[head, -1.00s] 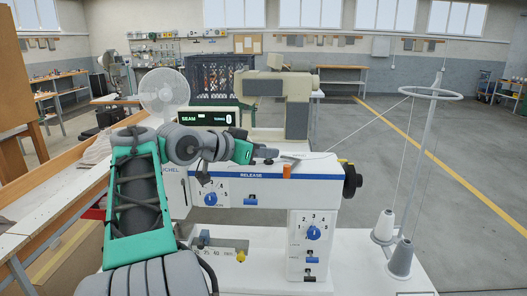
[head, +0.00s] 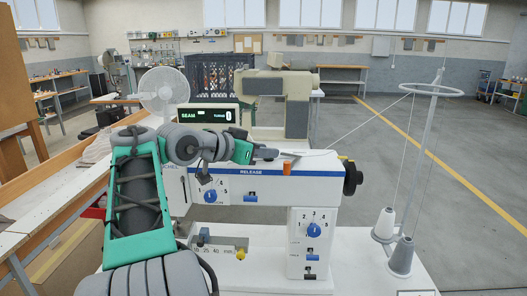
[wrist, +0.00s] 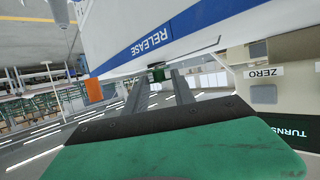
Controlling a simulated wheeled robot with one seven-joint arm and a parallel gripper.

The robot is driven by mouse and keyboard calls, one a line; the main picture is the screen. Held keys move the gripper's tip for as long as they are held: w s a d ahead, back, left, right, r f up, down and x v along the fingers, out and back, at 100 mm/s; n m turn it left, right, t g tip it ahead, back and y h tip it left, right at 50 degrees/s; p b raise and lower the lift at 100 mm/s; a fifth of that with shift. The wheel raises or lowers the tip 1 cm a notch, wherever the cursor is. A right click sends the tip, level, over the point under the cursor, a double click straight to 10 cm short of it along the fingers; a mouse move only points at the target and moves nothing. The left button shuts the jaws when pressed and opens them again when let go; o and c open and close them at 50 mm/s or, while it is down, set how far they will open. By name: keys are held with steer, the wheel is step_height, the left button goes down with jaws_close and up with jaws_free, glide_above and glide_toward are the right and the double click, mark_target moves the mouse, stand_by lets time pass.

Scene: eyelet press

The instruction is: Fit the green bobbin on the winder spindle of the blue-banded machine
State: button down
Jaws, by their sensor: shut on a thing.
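The blue-banded machine (head: 260,188) is white, with a blue stripe marked RELEASE. Its band also shows close up in the wrist view (wrist: 150,42). My gripper (head: 272,153) is above the top of the machine's arm, just left of a small orange part (head: 287,168). In the wrist view its two grey fingers (wrist: 158,80) are shut on the small dark green bobbin (wrist: 157,74) at their tips. The bobbin is close to the machine's top edge. A thin dark rod or edge (wrist: 200,51) shows just right of it; I cannot tell whether this is the spindle.
A lit SEAM display (head: 208,116) stands just behind my wrist. A black handwheel (head: 352,178) is at the machine's right end. A thread stand (head: 425,150) with two cones (head: 400,257) is at the right, its thread running to the machine. A beige machine (head: 297,105) stands behind.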

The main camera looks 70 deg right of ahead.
steer(key=shift+f, duration=0.2)
stand_by(0.3)
steer(key=c, duration=1)
jaws_free()
steer(key=shift+o, duration=0.2)
steer(key=shift+r, duration=0.15)
steer(key=shift+r+p, duration=1.95)
steer(key=shift+r, duration=0.45)
steer(key=shift+r, duration=0.1)
